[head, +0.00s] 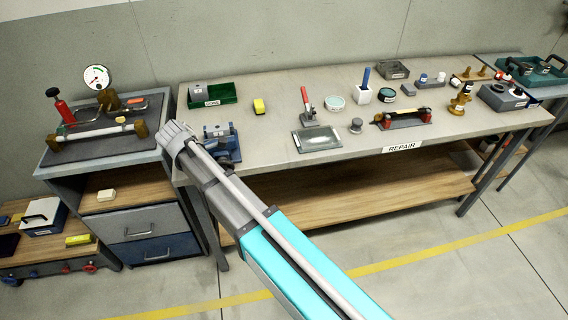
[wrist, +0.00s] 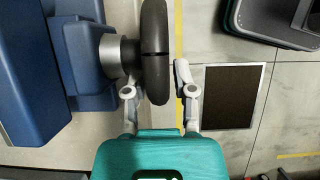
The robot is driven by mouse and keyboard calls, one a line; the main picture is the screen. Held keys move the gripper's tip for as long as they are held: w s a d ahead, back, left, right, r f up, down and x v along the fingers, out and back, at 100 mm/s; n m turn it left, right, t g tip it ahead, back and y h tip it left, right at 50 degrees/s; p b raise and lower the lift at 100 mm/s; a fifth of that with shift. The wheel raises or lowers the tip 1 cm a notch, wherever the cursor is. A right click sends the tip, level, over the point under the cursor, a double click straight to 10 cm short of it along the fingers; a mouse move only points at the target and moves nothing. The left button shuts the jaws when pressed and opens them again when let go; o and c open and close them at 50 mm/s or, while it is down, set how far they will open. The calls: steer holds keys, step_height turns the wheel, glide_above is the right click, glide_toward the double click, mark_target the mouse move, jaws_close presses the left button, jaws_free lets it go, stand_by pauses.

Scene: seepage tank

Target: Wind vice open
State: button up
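The blue vice (head: 224,138) sits at the left front corner of the repair bench, partly hidden by my arm in the head view. In the wrist view its blue body (wrist: 82,62) fills the left side. A steel hub (wrist: 118,56) joins it to a dark handwheel (wrist: 155,45), seen edge-on. My gripper (wrist: 158,88) is open, with one finger on each side of the wheel's lower rim. A gap shows between the right finger and the rim; I cannot tell whether the left finger touches it. The head view does not show the fingers. The jaw opening cannot be made out.
A cabinet (head: 158,224) with a gauge and pipe rig stands left. Floor in front is clear.

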steer(key=shift+r+y+p, duration=0.15)
steer(key=shift+y+p, duration=0.2)
steer(key=shift+y, duration=0.05)
